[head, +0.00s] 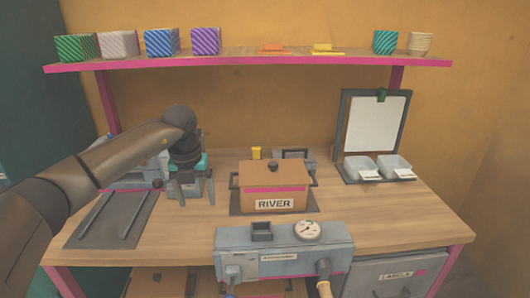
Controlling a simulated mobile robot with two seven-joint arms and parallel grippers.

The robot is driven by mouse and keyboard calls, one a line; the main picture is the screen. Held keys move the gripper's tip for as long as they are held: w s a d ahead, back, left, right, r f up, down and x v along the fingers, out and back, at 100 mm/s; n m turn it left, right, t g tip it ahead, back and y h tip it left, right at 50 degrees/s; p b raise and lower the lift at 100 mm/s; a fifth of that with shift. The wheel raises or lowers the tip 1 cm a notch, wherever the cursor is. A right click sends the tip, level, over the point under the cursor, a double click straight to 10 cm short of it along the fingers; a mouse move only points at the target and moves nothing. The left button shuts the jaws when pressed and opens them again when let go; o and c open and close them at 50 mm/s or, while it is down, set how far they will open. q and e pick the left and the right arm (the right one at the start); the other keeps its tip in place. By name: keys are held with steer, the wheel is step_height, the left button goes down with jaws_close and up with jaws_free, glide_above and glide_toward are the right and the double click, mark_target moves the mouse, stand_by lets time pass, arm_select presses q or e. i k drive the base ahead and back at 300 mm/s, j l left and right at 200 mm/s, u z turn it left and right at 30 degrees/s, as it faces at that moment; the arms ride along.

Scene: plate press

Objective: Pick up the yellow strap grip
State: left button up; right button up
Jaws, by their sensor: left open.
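A small yellow block (256,153) also shows behind the brown box marked RIVER. My left gripper (191,201) points down with its two fingers apart and empty. It is left of the RIVER box, over the tabletop, well up and left from the hanging yellow piece. My right gripper is not in view.
The brown RIVER box (273,180) stands mid-table. The grey panel (284,257) with a gauge (307,230) juts out in front. A dark railed plate (112,219) lies left; two trays (376,170) and a clipboard (376,124) stand right. A pink-edged shelf (250,61) spans above.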

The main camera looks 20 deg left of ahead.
mark_target(256, 150)
steer(key=i+j, duration=0.1)
steer(key=i, duration=0.55)
steer(key=i+j, duration=0.1)
steer(key=i, duration=0.6)
